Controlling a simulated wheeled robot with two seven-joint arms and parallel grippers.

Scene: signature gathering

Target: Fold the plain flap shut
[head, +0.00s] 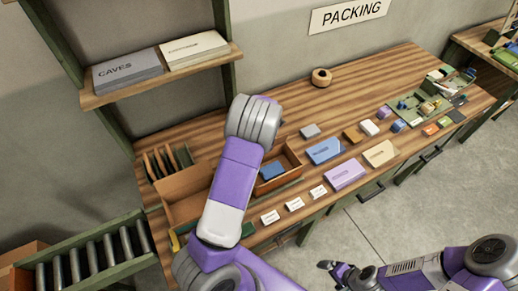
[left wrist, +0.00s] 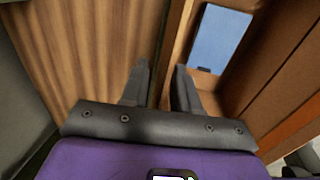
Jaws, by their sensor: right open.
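An open brown box (head: 294,160) stands on the workbench, partly hidden behind my left arm. A blue item (head: 271,170) lies in it, and it also shows in the left wrist view (left wrist: 220,38). A plain brown panel (head: 187,209) spreads to the left of my arm; whether it is the plain flap I cannot tell. In the left wrist view my left gripper (left wrist: 163,72) is open, its fingers apart at a thin brown edge (left wrist: 176,35) beside the blue item. Contact is unclear. My right gripper (head: 327,266) is open and empty, low in front of the bench.
White cards (head: 295,204) line the bench's front edge. Blue, purple (head: 345,174) and tan boxes (head: 380,153) lie to the right. A tape roll (head: 321,77) sits at the back, with clear wood around it. A shelf (head: 160,75) hangs above left; a roller conveyor (head: 91,257) is below.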

